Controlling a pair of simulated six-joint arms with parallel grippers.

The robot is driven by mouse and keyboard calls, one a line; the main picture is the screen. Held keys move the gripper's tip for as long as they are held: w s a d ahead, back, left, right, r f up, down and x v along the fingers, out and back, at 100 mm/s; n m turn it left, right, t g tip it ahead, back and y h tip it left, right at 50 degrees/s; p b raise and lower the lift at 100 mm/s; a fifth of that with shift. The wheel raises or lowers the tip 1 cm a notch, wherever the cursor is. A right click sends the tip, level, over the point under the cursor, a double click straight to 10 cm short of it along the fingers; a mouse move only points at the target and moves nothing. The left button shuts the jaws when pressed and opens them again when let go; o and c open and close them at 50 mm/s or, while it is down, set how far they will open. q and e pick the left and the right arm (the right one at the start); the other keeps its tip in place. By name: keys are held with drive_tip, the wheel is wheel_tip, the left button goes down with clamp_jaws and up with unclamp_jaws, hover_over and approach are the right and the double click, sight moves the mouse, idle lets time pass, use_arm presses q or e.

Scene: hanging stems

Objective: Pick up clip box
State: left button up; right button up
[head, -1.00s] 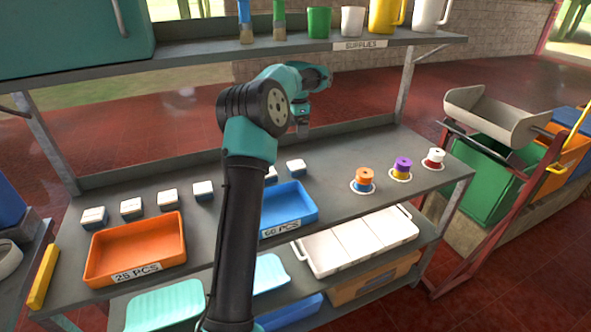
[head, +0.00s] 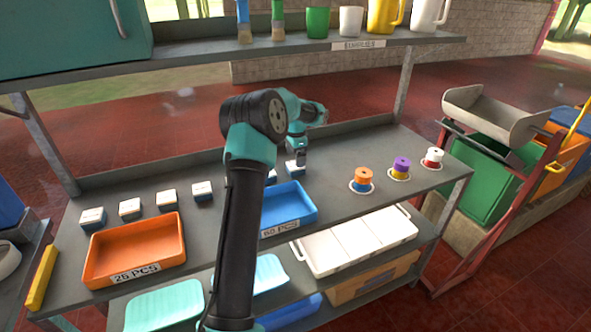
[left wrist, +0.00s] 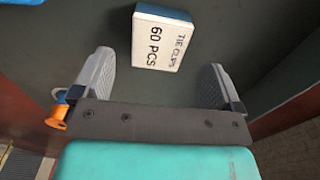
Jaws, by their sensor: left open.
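My left gripper (head: 300,158) is open and empty, just above the rightmost clip box (head: 294,170) on the bench. In the left wrist view the left gripper (left wrist: 160,88) has its two fingers wide apart. There the clip box (left wrist: 163,38), white with blue sides and marked "TIE CLIPS 60 PCS", lies ahead of the fingers, slightly tilted and not touched. More white-and-blue clip boxes stand in a row to the left, such as one box (head: 203,191); another is partly hidden by my arm. My right gripper is not in view.
An orange tray (head: 135,283) marked 25 PCS and a blue tray (head: 313,214) marked 60 PCS stand in front of the boxes. Orange, purple and white spools (head: 363,176) stand right. A shelf (head: 330,48) with cups and brushes hangs above.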

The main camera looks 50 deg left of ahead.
sight(292, 171)
use_arm(q)
drive_tip(key=shift+f, duration=0.1)
drive_tip(key=shift+s+f, duration=0.15)
drive_tip(key=shift+f, duration=2.35)
drive_tip(key=shift+c, duration=0.4)
drive_tip(key=c, duration=0.9)
